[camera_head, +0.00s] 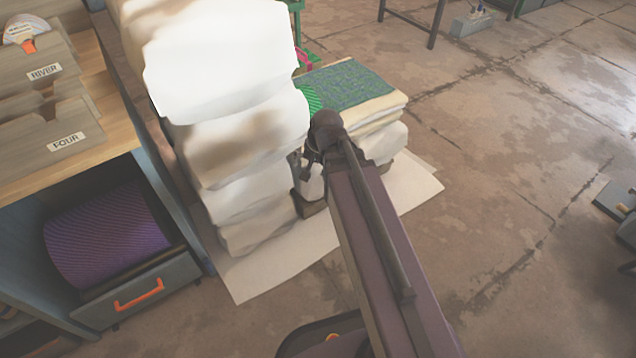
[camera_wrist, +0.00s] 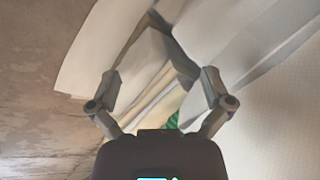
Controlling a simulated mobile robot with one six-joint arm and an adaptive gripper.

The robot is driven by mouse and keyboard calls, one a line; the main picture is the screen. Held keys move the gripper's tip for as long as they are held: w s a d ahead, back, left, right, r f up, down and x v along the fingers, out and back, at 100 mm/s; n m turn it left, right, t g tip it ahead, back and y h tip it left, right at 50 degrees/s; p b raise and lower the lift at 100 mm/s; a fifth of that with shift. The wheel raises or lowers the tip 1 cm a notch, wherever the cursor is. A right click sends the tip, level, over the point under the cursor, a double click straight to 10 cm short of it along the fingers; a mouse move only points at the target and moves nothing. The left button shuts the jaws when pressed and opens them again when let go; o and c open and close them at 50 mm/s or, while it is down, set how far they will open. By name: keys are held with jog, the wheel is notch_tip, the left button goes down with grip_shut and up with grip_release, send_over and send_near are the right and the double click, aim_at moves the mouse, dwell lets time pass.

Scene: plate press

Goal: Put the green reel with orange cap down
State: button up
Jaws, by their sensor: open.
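A small part of a bright green, ribbed thing, which looks like the green reel (camera_head: 312,98), shows in the head view. It is between the white stack and the blue-green cloth, just beyond my wrist. Most of it is hidden, and no orange cap is visible. A small green patch also shows low in the wrist view, between the finger bases; I cannot tell if it is the reel. My gripper (camera_wrist: 160,82) is open, with its fingers spread and nothing between them. In the head view it is beside the white stack, partly hidden by my arm.
A tall stack of white, lumpy bundles (camera_head: 235,150) stands close left of my gripper. A lower folded pile with a blue-green cloth (camera_head: 345,88) lies behind it. A white sheet (camera_head: 415,188) is underneath. A shelf with a purple roll (camera_head: 110,235) is left. The floor right is mostly clear.

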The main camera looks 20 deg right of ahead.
jog(key=s+n, duration=0.2)
jog(key=s+n+g+h, duration=0.1)
jog(key=n, duration=0.1)
jog(key=s+n+g+h, duration=0.1)
jog(key=s+n, duration=0.1)
jog(key=shift+s+d+f, duration=0.35)
jog(key=shift+d, duration=0.05)
jog(key=shift+c, duration=0.2)
jog(key=c, duration=0.6)
jog(key=shift+o, duration=0.2)
